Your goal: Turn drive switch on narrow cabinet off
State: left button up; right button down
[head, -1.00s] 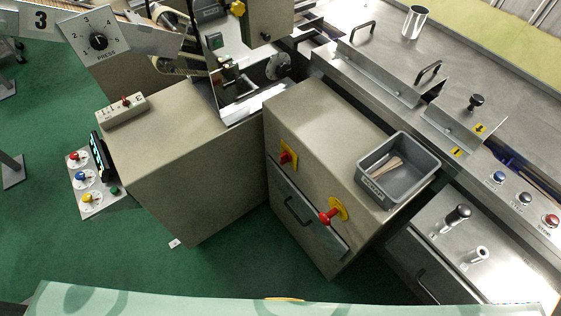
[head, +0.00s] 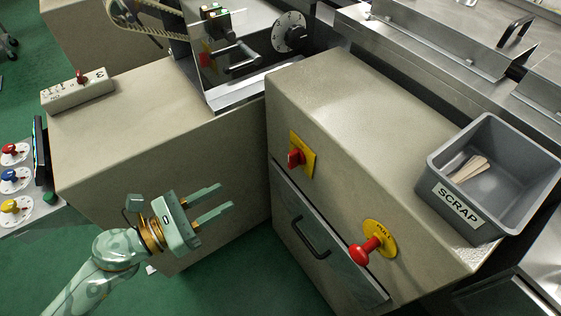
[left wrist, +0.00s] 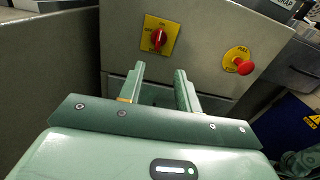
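The narrow cabinet (head: 340,120) is beige and stands in the middle of the head view. On its front is a red rotary switch (head: 296,157) on a yellow square plate. It also shows in the left wrist view (left wrist: 158,37), beyond my fingertips, with its red handle roughly upright. My left gripper (head: 225,201) is open and empty, to the left of the cabinet front and apart from the switch. Its two fingers also show in the left wrist view (left wrist: 158,78), pointing toward the cabinet. My right gripper is not in view.
A red pull knob (head: 364,252) on a round yellow plate sticks out lower right of the switch. A grey SCRAP bin (head: 435,204) stands on the cabinet top. A wider beige cabinet (head: 130,165) stands to the left.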

aim_at(289, 161)
pick_arm(q)
jog(key=x, duration=1.6)
jog(key=shift+w+f, duration=0.1)
jog(key=shift+f, duration=0.05)
grip_shut()
